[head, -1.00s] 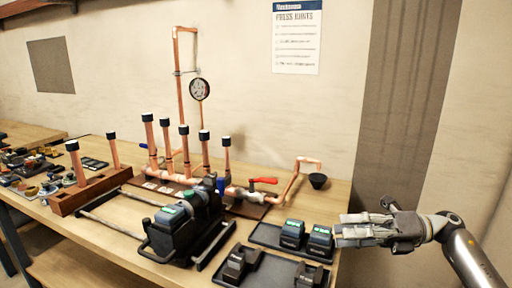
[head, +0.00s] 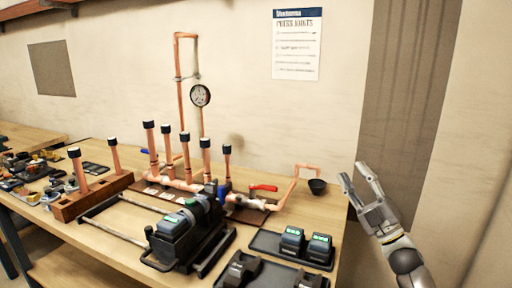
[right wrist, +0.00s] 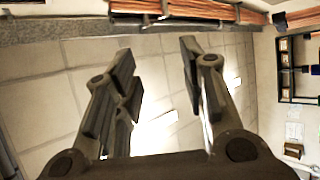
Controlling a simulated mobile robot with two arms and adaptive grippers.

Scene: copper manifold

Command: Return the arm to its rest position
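My right gripper (head: 358,186) is raised at the right end of the bench, beside its edge and in front of the wall. Its fingers point up and to the left and stand apart with nothing between them. My left gripper is in neither view.
The workbench (head: 120,250) holds a copper manifold (head: 180,182) with a gauge (head: 200,95), a black press tool (head: 185,228), a tray of batteries (head: 262,240), a wooden block with pipes (head: 85,196) and a small black cup (head: 317,186). The wall is close behind.

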